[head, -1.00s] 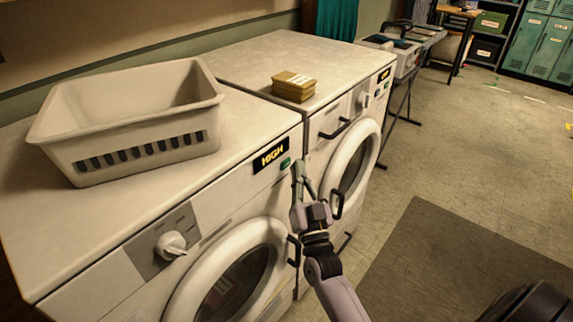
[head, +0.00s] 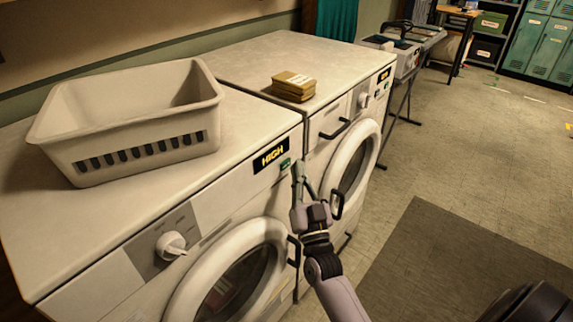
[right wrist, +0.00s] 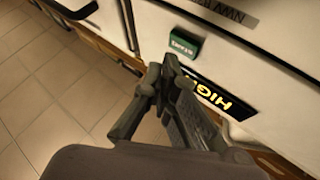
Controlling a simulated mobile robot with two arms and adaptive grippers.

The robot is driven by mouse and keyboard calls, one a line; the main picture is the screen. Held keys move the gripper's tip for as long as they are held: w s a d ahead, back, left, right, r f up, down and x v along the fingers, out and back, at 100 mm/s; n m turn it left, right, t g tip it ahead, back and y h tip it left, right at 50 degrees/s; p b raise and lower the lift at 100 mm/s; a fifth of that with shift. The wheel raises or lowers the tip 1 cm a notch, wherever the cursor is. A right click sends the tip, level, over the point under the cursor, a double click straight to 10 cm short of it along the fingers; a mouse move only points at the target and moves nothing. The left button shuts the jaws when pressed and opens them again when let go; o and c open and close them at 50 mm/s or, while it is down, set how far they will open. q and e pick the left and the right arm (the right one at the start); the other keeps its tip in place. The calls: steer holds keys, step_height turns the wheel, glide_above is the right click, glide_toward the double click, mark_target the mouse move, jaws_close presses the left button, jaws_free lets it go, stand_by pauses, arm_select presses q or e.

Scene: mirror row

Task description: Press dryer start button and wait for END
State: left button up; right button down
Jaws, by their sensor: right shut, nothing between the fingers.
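The dryer (head: 95,285) is the nearer white machine, with its round door closed. Its black display (head: 271,155) reads HIGH in yellow; it also shows upside down in the right wrist view (right wrist: 217,96). The small green start button (head: 285,163) sits beside the display and shows clearly in the right wrist view (right wrist: 184,44). My right gripper (head: 299,168) is shut and empty, just right of the button and slightly lower. My left gripper is out of view.
A white basket (head: 135,155) stands on the dryer. A second white machine (head: 290,50) is alongside, with a stack of yellowish cloths (head: 293,87) on top. Its dark handle (head: 335,129) juts out close to my right gripper. Open floor with a dark mat (head: 435,265) lies right.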

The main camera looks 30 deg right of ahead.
steer(key=shift+w, duration=0.15)
steer(key=shift+w+a, duration=0.15)
steer(key=shift+w, duration=0.1)
steer(key=shift+w+a, duration=0.15)
steer(key=shift+w, duration=0.2)
stand_by(0.8)
steer(key=shift+s, duration=0.15)
steer(key=shift+s+d+p, duration=0.3)
steer(key=shift+s+p, duration=0.05)
steer(key=shift+s, duration=0.3)
steer(key=s, duration=0.1)
steer(key=s+d+p, duration=0.1)
steer(key=s, duration=0.1)
steer(key=s+d, duration=0.1)
steer(key=shift+s, duration=0.3)
